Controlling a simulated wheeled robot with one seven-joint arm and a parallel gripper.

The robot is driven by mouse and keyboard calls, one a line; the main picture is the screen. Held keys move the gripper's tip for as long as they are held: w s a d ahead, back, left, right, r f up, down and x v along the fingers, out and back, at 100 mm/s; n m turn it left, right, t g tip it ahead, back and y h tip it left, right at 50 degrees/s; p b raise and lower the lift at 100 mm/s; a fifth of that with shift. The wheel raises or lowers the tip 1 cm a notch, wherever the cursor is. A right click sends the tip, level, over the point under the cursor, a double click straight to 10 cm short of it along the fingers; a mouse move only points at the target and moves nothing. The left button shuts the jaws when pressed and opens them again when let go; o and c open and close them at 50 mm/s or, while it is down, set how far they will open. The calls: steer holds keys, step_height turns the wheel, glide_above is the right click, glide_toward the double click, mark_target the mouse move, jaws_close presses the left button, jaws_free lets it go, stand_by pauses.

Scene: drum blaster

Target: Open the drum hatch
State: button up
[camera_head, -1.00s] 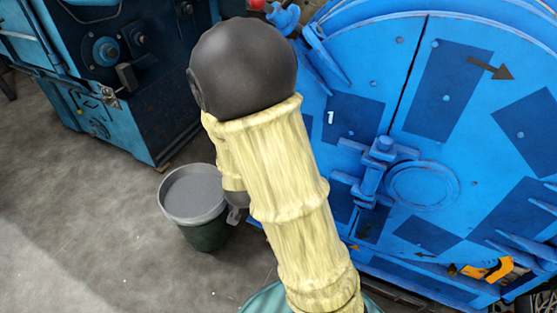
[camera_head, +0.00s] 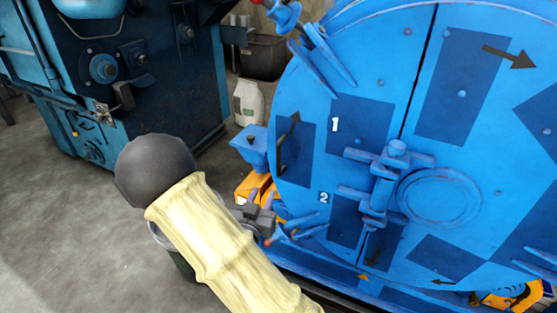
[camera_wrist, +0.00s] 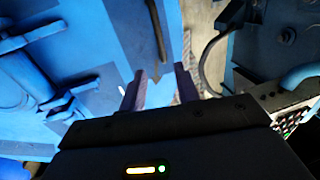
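The big round blue drum front (camera_head: 360,90) fills the right of the head view and appears shut, with a vertical seam. A latch (camera_head: 380,185) sits across the seam beside a round blue cap (camera_head: 438,198). A lower edge clamp (camera_head: 300,230) has a red-tipped handle (camera_head: 268,242); an upper edge clamp (camera_head: 318,55) sits above.
A dark blue machine (camera_head: 120,70) stands at the left. A white sack (camera_head: 248,103) and dark bin (camera_head: 263,57) are behind. A blue box (camera_head: 252,148) and orange part (camera_head: 255,185) lie beside the drum. Grey floor (camera_head: 60,220) is clear at lower left.

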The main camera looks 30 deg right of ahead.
mark_target(278, 160)
steer(key=x, duration=1.7)
steer(key=shift+w+d, duration=0.1)
steer(key=shift+w, duration=0.05)
jaws_close()
